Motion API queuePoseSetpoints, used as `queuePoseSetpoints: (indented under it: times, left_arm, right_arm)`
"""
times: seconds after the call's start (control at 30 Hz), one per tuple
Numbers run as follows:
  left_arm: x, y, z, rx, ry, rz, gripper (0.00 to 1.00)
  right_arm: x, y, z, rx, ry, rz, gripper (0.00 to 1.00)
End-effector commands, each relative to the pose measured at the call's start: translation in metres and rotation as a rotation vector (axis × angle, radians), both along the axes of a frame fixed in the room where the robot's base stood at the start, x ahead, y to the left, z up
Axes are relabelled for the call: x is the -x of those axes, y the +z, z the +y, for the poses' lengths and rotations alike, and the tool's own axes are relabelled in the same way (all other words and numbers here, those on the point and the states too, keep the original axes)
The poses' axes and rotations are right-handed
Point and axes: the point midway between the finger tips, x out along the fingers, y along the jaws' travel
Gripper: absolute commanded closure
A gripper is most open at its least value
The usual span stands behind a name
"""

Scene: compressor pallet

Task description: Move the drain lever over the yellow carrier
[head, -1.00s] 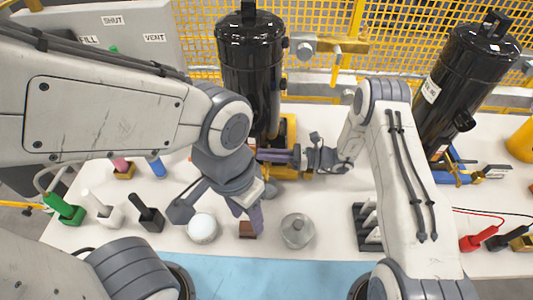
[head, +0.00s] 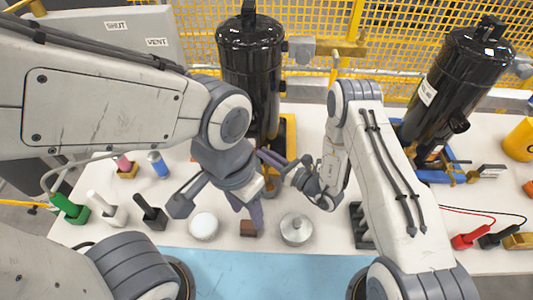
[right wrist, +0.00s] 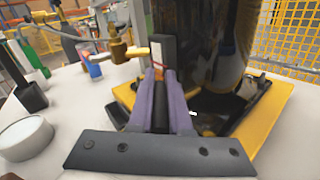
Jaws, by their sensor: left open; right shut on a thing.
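The yellow carrier (head: 290,128) stands under the left black cylinder; its rim (right wrist: 268,105) is on the right of the right wrist view. The drain lever (right wrist: 163,47), a dark handle with a grey face, is beside the cylinder at a brass valve (right wrist: 120,46). My right gripper (head: 264,156) is shut on the lever; its purple fingers (right wrist: 160,80) run up to it in the right wrist view. The lever is hidden in the head view. My left gripper (head: 215,210) is open and empty, above the front of the table.
A white disc (head: 203,226), a brown block (head: 248,229) and a grey lidded round part (head: 297,229) stand at the front. Coloured-handled items stand at left. A blue carrier (head: 437,176) holds the right black cylinder (head: 455,85). Yellow mesh fencing (head: 400,35) is behind.

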Motion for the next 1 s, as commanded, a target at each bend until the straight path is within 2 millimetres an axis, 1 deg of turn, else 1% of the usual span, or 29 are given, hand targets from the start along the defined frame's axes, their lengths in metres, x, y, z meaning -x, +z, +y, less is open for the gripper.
queuePoseSetpoints:
  times: [0.2, 0.57, 0.6, 0.63, 0.67, 1.0]
  left_arm:
    - [0.0, 0.0007, 0.0001, 0.0, 0.0, 0.0, 0.5]
    - [-0.0001, 0.0006, 0.0, 0.0, 0.0, 0.0, 0.5]
    - [0.0, 0.0006, 0.0001, 0.0, 0.0, 0.0, 0.5]
    - [-0.0001, 0.0006, 0.0, 0.0, 0.0, 0.0, 0.5]
    - [0.0, 0.0006, 0.0001, 0.0, 0.0, 0.0, 0.5]
    - [0.0, -0.0004, 0.0, 0.0, 0.0, 0.0, 0.5]
  right_arm:
    - [0.0, 0.0007, 0.0, -0.003, -0.032, -0.001, 1.0]
    - [-0.0002, 0.0009, 0.0001, -0.004, -0.035, -0.002, 1.0]
    - [-0.0002, 0.0009, 0.0001, -0.004, -0.035, -0.002, 0.69]
    - [-0.0003, 0.0009, 0.0001, -0.003, -0.034, -0.001, 0.57]
    - [-0.0003, 0.0009, 0.0001, -0.003, -0.033, -0.001, 0.54]
    - [0.0013, -0.0002, -0.0027, -0.002, -0.035, 0.0, 0.54]
